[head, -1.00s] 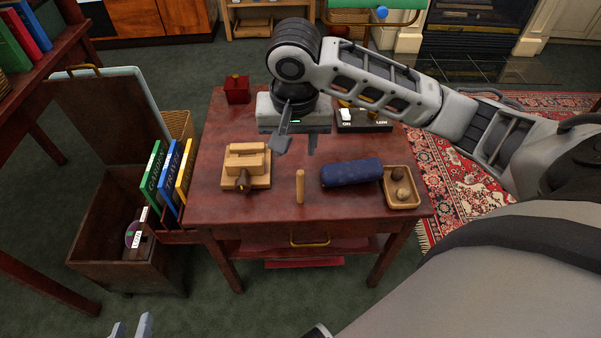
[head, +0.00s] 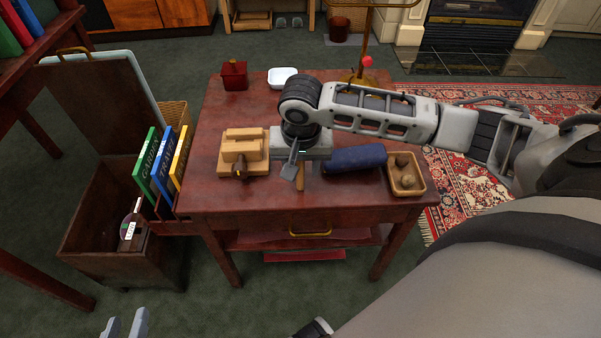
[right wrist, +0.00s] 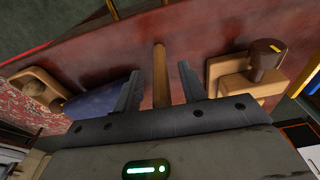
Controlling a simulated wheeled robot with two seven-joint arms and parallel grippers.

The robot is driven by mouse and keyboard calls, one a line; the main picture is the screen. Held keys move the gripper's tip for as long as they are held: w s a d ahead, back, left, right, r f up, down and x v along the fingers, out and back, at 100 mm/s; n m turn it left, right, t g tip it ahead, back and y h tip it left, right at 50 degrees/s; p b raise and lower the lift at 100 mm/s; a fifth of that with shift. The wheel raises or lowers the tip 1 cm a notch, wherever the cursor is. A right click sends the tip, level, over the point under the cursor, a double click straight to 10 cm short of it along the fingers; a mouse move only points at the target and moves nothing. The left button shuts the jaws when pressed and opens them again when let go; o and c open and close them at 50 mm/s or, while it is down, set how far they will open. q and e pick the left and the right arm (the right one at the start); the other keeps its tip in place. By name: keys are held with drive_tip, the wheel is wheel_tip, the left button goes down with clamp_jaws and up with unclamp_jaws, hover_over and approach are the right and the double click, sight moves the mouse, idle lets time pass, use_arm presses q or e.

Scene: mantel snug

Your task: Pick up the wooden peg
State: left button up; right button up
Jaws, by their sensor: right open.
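The wooden peg (head: 300,184) is a slim light-brown rod near the front edge of the red-brown table; its far part is hidden by my right gripper in the head view. My right gripper (head: 299,171) is open and low over the peg. In the right wrist view the peg (right wrist: 160,75) runs between the two spread fingers of the right gripper (right wrist: 159,88), with gaps on both sides, nearer the left-hand finger's side than touching it. My left gripper (head: 125,324) shows at the bottom left, off the table, empty, its fingers apart.
A wooden block stand with a dark knob (head: 243,153) sits left of the peg. A dark blue case (head: 354,158) and a wooden tray (head: 417,187) with round items lie right. A red box (head: 234,75) and white dish (head: 282,77) stand behind. Books (head: 164,163) stand left of the table (head: 260,205).

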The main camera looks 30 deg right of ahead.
drive_tip(key=shift+w+f, duration=0.1)
drive_tip(key=shift+f, duration=0.55)
clamp_jaws()
use_arm(q)
drive_tip(key=shift+w+d+f, duration=0.15)
drive_tip(key=shift+d+f, duration=0.1)
drive_tip(key=shift+f, duration=0.1)
